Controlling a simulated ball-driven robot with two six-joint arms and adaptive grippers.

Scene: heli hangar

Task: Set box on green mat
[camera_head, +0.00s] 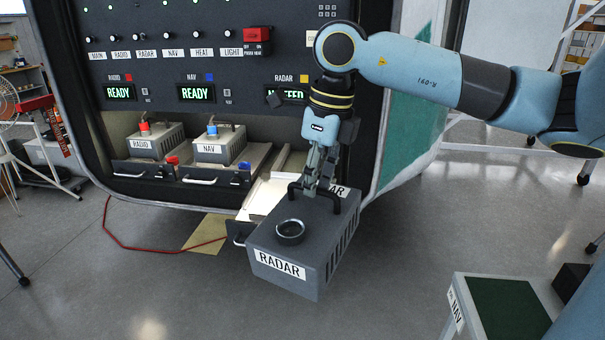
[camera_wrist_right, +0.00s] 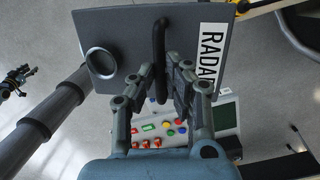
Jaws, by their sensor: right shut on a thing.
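A grey box labelled RADAR (camera_head: 293,247) hangs from my right gripper (camera_head: 316,190), in front of the equipment rack. The gripper is shut on the black handle on the box's top. In the right wrist view the same box (camera_wrist_right: 130,30) shows its handle between the fingers of my right gripper (camera_wrist_right: 160,90). A green mat (camera_head: 506,307) lies on a pale cart top (camera_head: 460,291) at the lower right, apart from the box.
The rack holds a RADIO box (camera_head: 155,142) and a NAV box (camera_head: 220,146) in trays. An empty pulled-out tray (camera_head: 268,195) is behind the held box. A dark block (camera_head: 572,277) stands beside the mat. Open floor (camera_head: 400,240) lies between box and cart.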

